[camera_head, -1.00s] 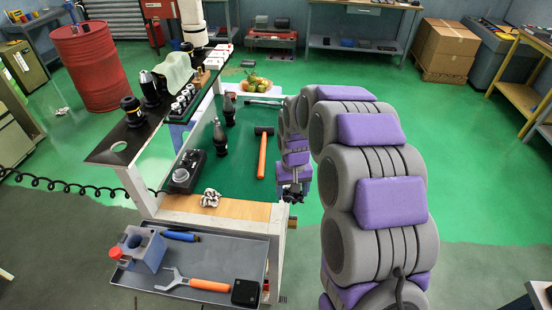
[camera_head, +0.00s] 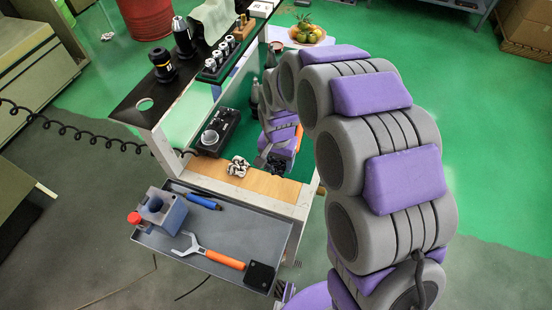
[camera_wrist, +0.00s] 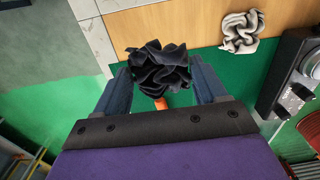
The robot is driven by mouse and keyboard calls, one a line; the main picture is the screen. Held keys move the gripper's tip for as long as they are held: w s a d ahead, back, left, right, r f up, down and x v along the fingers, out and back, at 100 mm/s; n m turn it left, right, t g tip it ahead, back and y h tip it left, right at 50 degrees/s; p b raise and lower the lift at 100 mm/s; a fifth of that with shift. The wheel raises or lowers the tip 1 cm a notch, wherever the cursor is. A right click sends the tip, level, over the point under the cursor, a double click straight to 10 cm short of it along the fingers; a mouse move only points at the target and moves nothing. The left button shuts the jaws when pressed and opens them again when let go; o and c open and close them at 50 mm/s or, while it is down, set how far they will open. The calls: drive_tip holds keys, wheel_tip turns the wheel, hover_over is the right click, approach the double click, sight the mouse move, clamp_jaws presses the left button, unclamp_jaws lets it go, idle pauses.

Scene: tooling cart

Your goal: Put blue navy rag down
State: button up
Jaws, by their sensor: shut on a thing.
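The navy rag (camera_wrist: 158,68) is a dark, crumpled bunch between the two fingers of my gripper (camera_wrist: 158,85) in the wrist view. My gripper is shut on it. In the head view my gripper (camera_head: 275,165) is over the right side of the cart's worktop, near the wooden front strip (camera_head: 262,183). The rag is hard to make out there against the dark gripper. In the wrist view the rag appears in front of the wooden strip and the green worktop. I cannot tell whether it touches the surface.
A white-and-dark crumpled rag (camera_head: 238,166) lies on the wooden strip, left of my gripper. A black device (camera_head: 220,130) stands behind it. The grey tray (camera_head: 228,228) in front holds a vise (camera_head: 160,212), a blue-handled tool (camera_head: 202,201), an orange-handled wrench (camera_head: 222,259) and a black box (camera_head: 261,276).

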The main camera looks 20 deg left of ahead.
sight(274, 181)
drive_tip(key=shift+f, duration=0.15)
drive_tip(key=shift+a+f+b, duration=0.4)
drive_tip(key=shift+f, duration=0.45)
drive_tip(key=shift+a+f+b, duration=0.35)
drive_tip(key=shift+f, duration=0.5)
drive_tip(key=shift+s+d+f+b, duration=0.1)
drive_tip(key=shift+d+f, duration=0.1)
drive_tip(key=shift+f, duration=0.25)
drive_tip(key=shift+w+d+f+b, duration=0.1)
drive_tip(key=shift+d+f, duration=0.15)
drive_tip(key=shift+f, duration=0.2)
drive_tip(key=shift+s+d+f+b, duration=0.1)
drive_tip(key=shift+d+f, duration=0.1)
drive_tip(key=shift+f, duration=0.25)
drive_tip(key=shift+a+f, duration=0.1)
drive_tip(key=shift+f, duration=0.45)
drive_tip(key=shift+a+f, duration=0.25)
drive_tip(key=shift+a, duration=0.15)
drive_tip(key=shift+d, duration=0.1)
drive_tip(key=shift+d+r, duration=0.1)
drive_tip(key=shift+d, duration=0.2)
drive_tip(key=shift+a+f, duration=0.3)
